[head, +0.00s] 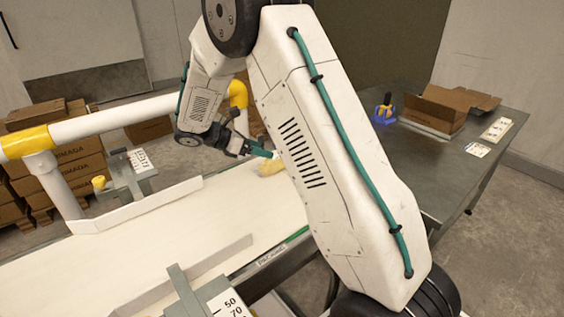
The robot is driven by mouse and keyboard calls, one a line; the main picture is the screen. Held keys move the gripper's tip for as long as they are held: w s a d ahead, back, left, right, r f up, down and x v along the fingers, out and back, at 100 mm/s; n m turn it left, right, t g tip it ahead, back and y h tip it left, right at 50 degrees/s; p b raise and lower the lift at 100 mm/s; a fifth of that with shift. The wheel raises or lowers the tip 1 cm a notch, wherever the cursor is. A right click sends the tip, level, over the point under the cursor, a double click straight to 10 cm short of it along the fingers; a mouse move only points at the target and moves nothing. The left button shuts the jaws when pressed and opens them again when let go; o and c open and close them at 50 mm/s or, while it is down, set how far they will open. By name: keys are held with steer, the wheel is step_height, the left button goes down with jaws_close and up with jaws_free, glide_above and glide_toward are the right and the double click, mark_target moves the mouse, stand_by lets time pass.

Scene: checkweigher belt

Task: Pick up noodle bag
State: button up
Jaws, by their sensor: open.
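A pale yellow bag (267,168), which looks like the noodle bag, lies at the far right end of the white belt (130,240). My arm hides its right side. My gripper (258,152), dark with a teal fingertip, is open just above and beside the bag. I cannot tell whether a finger touches it, and part of the gripper is behind my arm.
White guide rails (135,207) line the belt, and a white and yellow pipe frame (120,118) stands beyond it. A metal table (440,165) at right holds an open cardboard box (435,108) and a blue-yellow item (385,110). Stacked cartons (75,160) stand at left.

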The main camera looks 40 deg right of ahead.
mark_target(277, 154)
steer(key=shift+w+d+f+n+h, duration=0.15)
steer(key=shift+w+f+n, duration=0.1)
steer(key=shift+w+f, duration=0.25)
steer(key=shift+w+d+f+n+h, duration=0.15)
steer(key=shift+w+f+n, duration=0.1)
steer(key=shift+f, duration=0.35)
steer(key=x, duration=0.7)
steer(key=shift+d+f, duration=0.2)
steer(key=shift+d, duration=0.1)
steer(key=c, duration=1.2)
